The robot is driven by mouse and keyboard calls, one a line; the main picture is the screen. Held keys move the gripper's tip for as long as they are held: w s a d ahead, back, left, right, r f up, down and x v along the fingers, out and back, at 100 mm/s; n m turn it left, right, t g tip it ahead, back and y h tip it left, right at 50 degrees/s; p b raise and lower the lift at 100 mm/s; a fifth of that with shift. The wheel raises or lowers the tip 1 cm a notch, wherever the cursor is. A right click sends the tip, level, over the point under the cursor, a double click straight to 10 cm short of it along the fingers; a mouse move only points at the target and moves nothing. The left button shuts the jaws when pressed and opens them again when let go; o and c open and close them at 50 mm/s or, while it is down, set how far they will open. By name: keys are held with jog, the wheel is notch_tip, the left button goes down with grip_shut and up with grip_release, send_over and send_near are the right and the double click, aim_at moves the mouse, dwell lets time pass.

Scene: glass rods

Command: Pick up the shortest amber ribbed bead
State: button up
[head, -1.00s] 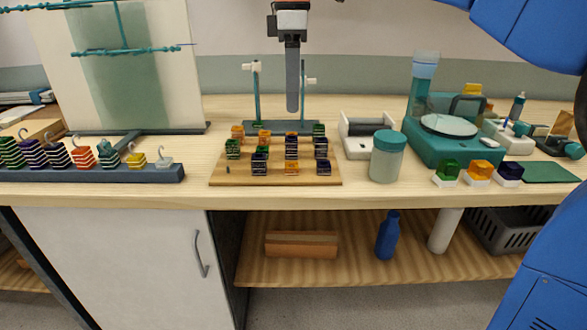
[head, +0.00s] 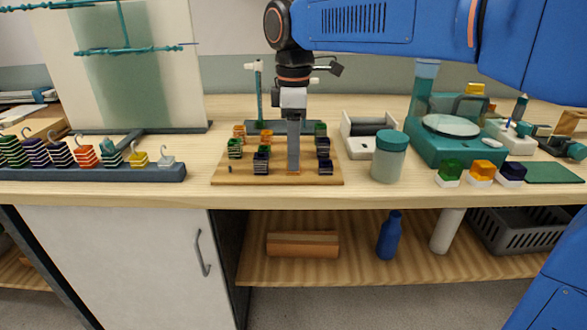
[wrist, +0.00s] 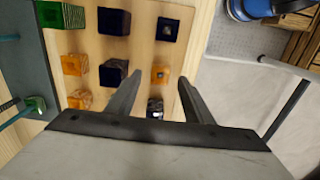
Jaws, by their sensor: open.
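Several amber beads stand on the wooden board. One amber bead (wrist: 160,74), with a dark spot on top, lies between and below my fingertips in the wrist view and looks smaller than the two other amber beads there, one (wrist: 74,65) and another (wrist: 80,99). In the head view, two amber beads show at the back left, one (head: 239,130) and another (head: 266,136); the front one is hidden behind my gripper (head: 293,172). My gripper (wrist: 160,78) is open and points down over the board. No bead touches the fingers that I can see.
Dark and green beads stand close by, including a dark one (wrist: 113,73) and a green one (head: 320,129). The wooden board (head: 225,179) sits near the table's front edge. A teal-lidded jar (head: 389,157) is to its right, a rack of hooked beads (head: 100,174) to its left.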

jog(key=shift+f, duration=1.2)
jog(key=c, duration=1.1)
notch_tip(320, 180, up, 10)
jog(key=shift+r, duration=0.1)
